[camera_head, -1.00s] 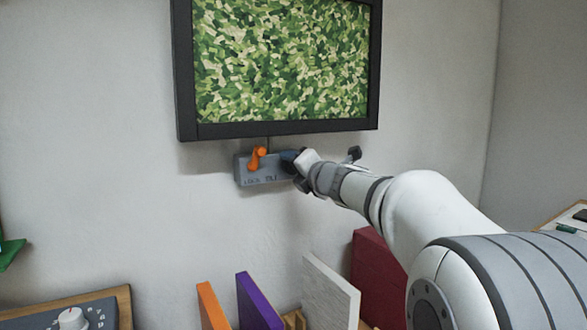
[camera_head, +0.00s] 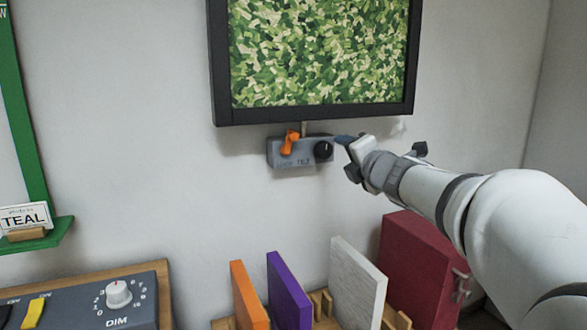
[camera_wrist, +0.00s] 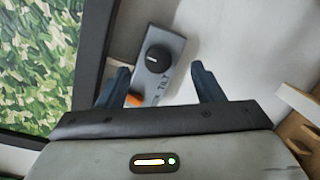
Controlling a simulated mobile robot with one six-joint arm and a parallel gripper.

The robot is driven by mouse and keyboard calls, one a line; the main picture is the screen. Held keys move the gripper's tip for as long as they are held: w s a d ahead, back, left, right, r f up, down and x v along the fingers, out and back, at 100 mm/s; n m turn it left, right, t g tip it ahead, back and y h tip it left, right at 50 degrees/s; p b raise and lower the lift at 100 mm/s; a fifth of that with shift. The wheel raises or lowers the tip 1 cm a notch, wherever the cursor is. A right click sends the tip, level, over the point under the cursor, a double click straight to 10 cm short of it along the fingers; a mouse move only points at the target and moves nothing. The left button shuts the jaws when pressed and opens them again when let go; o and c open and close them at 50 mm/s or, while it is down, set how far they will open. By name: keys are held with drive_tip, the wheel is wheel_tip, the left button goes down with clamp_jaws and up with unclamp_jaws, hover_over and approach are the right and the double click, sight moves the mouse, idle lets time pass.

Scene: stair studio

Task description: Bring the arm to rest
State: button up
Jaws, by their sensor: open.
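My gripper (camera_head: 345,157) is in front of the wall, just right of a small grey control box. In the wrist view its two dark fingers (camera_wrist: 162,84) are apart with nothing held between them. The grey box (camera_head: 283,161) hangs under the framed green panel and carries an orange lever (camera_head: 290,142) and a black knob (camera_head: 323,151). The knob also shows in the wrist view (camera_wrist: 159,58), beyond the fingertips. The orange lever is partly hidden there by a finger. My arm reaches in from the lower right.
The dark-framed green panel (camera_head: 213,62) is above the box. Below stand an orange board (camera_head: 249,295), a purple board (camera_head: 289,292), a pale board (camera_head: 357,286) and a red case (camera_head: 418,268). A dimmer console (camera_head: 85,306) and a green frame (camera_head: 30,150) are at left.

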drive_tip(key=s+d+m+g+h+p, duration=0.2)
drive_tip(key=s+m+g+h+p, duration=0.1)
drive_tip(key=s+m+p, duration=0.4)
drive_tip(key=s+d+m+g+h+p, duration=0.25)
drive_tip(key=m+p, duration=0.35)
drive_tip(key=m, duration=0.3)
drive_tip(key=s+a+f+m+g+y+p, duration=0.1)
drive_tip(key=s+a+m+g+p, duration=0.3)
drive_tip(key=s, duration=0.6)
drive_tip(key=s+a+f+m+g+y+p, duration=0.1)
drive_tip(key=s+a+m+g+p, duration=0.3)
drive_tip(key=s, duration=0.6)
drive_tip(key=f+m+g+p, duration=0.1)
drive_tip(key=p, duration=0.1)
drive_tip(key=shift+s+f+m+p, duration=0.25)
drive_tip(key=shift+f+m+p, duration=0.05)
drive_tip(key=shift+f+p, duration=0.1)
